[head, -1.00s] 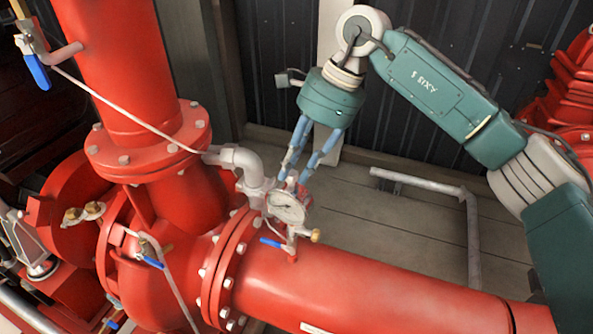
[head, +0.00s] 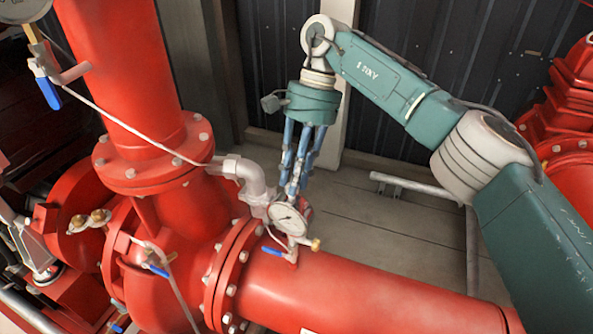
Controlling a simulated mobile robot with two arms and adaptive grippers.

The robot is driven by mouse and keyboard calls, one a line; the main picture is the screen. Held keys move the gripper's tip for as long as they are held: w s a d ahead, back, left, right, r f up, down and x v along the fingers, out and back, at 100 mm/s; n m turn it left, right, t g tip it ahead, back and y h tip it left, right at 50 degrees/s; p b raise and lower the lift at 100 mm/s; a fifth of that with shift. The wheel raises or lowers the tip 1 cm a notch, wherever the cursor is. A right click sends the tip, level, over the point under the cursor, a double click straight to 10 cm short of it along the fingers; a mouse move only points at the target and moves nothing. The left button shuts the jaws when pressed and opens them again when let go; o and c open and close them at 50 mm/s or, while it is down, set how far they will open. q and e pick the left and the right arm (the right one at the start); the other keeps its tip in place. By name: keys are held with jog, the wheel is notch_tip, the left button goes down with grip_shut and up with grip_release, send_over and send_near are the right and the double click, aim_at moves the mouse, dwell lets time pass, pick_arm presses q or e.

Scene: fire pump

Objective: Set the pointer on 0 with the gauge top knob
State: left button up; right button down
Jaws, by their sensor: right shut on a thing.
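The pressure gauge (head: 287,219) has a round white dial with a dark pointer and stands on a small fitting on top of the red horizontal pipe. The dial figures are too small to read, so I cannot tell where the pointer stands. My right gripper (head: 294,192) comes down from above with its blue fingers nearly upright and is shut at the top of the gauge. The top knob is hidden between the fingertips. My left gripper is not in view.
A blue valve lever (head: 274,252) and a brass fitting (head: 315,244) sit just below the gauge. A pale elbow pipe (head: 247,176) stands close on the left. The large red pipe (head: 370,290) runs below. Wooden floor (head: 390,230) lies open behind.

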jog(key=shift+a+r+n, duration=0.1)
jog(key=shift+a+n, duration=0.1)
jog(key=shift+n, duration=0.4)
jog(key=c, duration=1.6)
grip_release()
jog(key=shift+c, duration=0.2)
jog(key=shift+o, duration=0.8)
jog(key=shift+a, duration=0.15)
jog(key=shift+h, duration=0.3)
jog(key=shift+r, duration=0.25)
notch_tip(320, 180, up, 10)
jog(key=shift+f, duration=0.25)
jog(key=shift+a, duration=0.1)
